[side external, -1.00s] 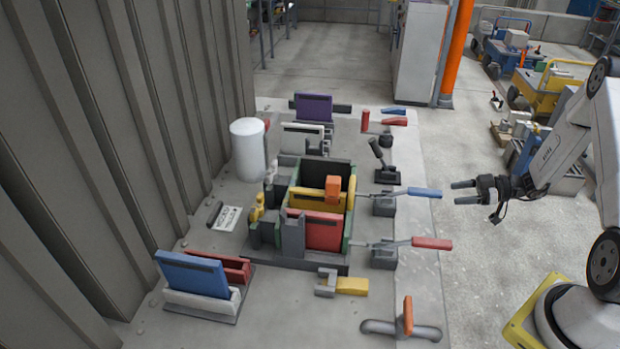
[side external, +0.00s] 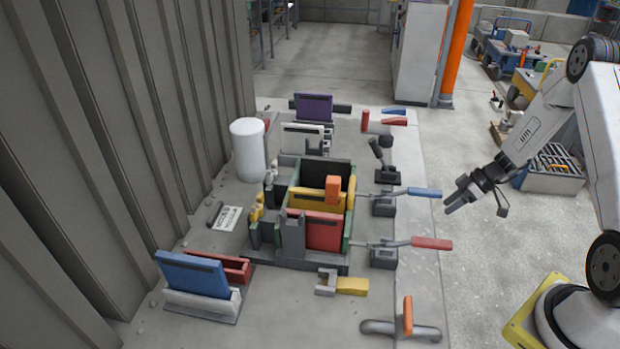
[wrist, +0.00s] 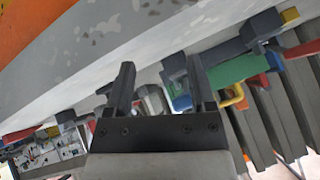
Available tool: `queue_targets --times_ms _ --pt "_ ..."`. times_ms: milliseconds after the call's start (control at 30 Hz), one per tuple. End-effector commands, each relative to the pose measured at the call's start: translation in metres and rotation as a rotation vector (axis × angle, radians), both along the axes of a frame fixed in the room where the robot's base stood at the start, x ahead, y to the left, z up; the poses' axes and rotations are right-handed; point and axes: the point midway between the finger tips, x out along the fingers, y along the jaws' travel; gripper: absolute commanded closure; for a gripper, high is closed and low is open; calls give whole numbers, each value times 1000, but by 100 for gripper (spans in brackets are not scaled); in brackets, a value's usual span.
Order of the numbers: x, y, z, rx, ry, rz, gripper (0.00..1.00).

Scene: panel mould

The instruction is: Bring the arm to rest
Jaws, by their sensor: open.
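My gripper (side external: 452,202) is in the air beyond the right edge of the work table, to the right of the blue-handled clamp (side external: 424,192). It is empty and tilts down to the left. In the wrist view my gripper's two dark fingers (wrist: 160,85) stand apart with nothing between them. The panel mould (side external: 347,235) stands on the table with red, yellow and black panels in it. The wrist view shows the table edge and fixtures at a steep slant.
The table (side external: 300,310) also carries a red-handled clamp (side external: 432,243), a white cylinder (side external: 247,150), a rack with a blue panel (side external: 192,273), a purple panel (side external: 314,107) and a trowel (side external: 407,318). An orange post (side external: 456,55) stands behind.

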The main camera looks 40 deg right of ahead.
Motion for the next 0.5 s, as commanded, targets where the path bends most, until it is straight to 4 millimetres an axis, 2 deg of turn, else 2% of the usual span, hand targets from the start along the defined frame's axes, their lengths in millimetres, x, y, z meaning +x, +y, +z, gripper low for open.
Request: queue_targets --times_ms 267,500 --pt "19 -16 -2 -207 179 -139 29" --pt "41 -25 10 -358 222 -274 29"
